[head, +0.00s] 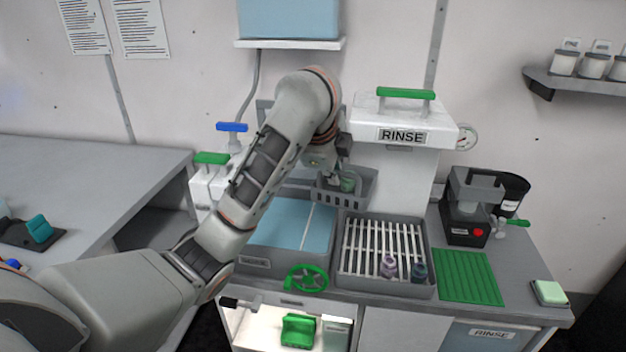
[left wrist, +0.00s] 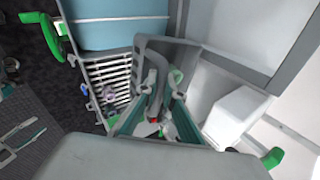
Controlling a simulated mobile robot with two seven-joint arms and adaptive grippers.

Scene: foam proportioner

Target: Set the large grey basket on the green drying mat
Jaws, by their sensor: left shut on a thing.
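The large grey basket (head: 338,197) has slotted walls and hangs in my left gripper (head: 338,172) in the head view. It is over the back right of the blue-topped sink, below and left of the RINSE machine. A green piece shows at its inside. My left gripper is shut on the basket, with the exact contact partly hidden by the arm. In the left wrist view the basket (left wrist: 172,43) fills the middle, with green and grey parts inside. The green drying mat (head: 468,277) lies bare on the counter at right. My right gripper is not in view.
A slatted grey rack (head: 386,262) with two small bottles lies between the sink (head: 290,225) and the mat. The RINSE machine (head: 402,120) stands behind. A black and grey device (head: 468,208) stands behind the mat. A green-topped sponge (head: 549,292) is right of it.

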